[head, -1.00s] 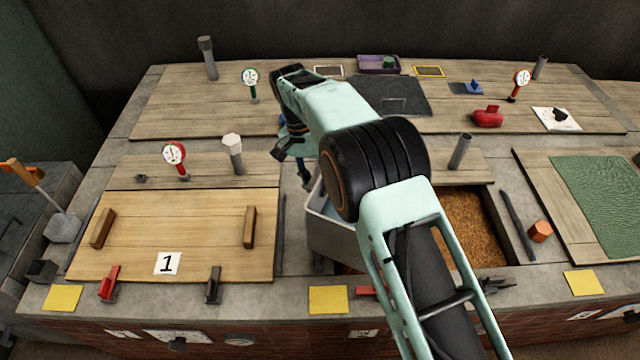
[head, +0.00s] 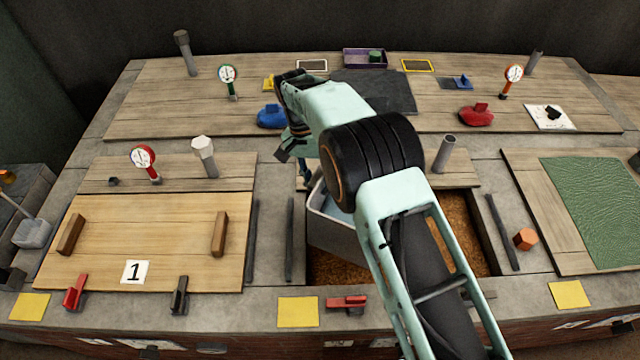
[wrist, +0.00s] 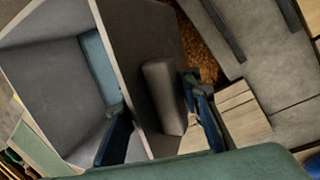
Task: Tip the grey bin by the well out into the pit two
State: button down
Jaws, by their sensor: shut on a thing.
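The grey bin (head: 336,236) hangs over the open pit (head: 325,268), which holds brown grain (head: 462,230). My arm hides the bin's right part and the pit's middle. My gripper (wrist: 160,115) is shut on the bin's wall in the wrist view, with one finger inside and one outside by a grey block on the wall. The bin (wrist: 45,75) shows a pale blue patch inside; I cannot tell what it is. In the head view the bin looks close to upright. No number for this pit shows.
A wooden lid marked 1 (head: 180,250) with two handles lies left of the pit. Dark bars (head: 289,240) lie between them. A red clamp (head: 346,302) sits at the front edge. A post (head: 444,154) stands behind the pit, and an orange block (head: 525,239) lies right.

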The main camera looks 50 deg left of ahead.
jog(key=shift+w+d+r+g+y+p, duration=0.15)
jog(key=shift+r+y, duration=0.15)
jog(key=shift+r, duration=0.25)
jog(key=shift+r+g+y+p, duration=0.15)
jog(key=shift+r+y, duration=0.15)
jog(key=shift+r, duration=0.25)
jog(key=shift+w+d+r+g+y+p, duration=0.15)
jog(key=shift+r+y, duration=0.15)
jog(key=shift+r, duration=0.25)
jog(key=shift+r+g+y, duration=0.25)
jog(key=shift+r+y, duration=0.35)
jog(key=shift+r, duration=0.15)
jog(key=w+d+r+g+y+b, duration=0.2)
jog(key=d+y+b, duration=0.4)
jog(key=d+b, duration=0.3)
jog(key=w+d+r+n+g+y+b, duration=0.1)
jog(key=w+d+g+y+b, duration=0.4)
jog(key=b, duration=1.3)
jog(key=w+d+r+y, duration=0.1)
jog(key=w+d+y, duration=0.1)
jog(key=d, duration=0.2)
jog(key=shift+r+b, duration=0.15)
jog(key=shift+b, duration=0.15)
jog(key=shift+r, duration=0.1)
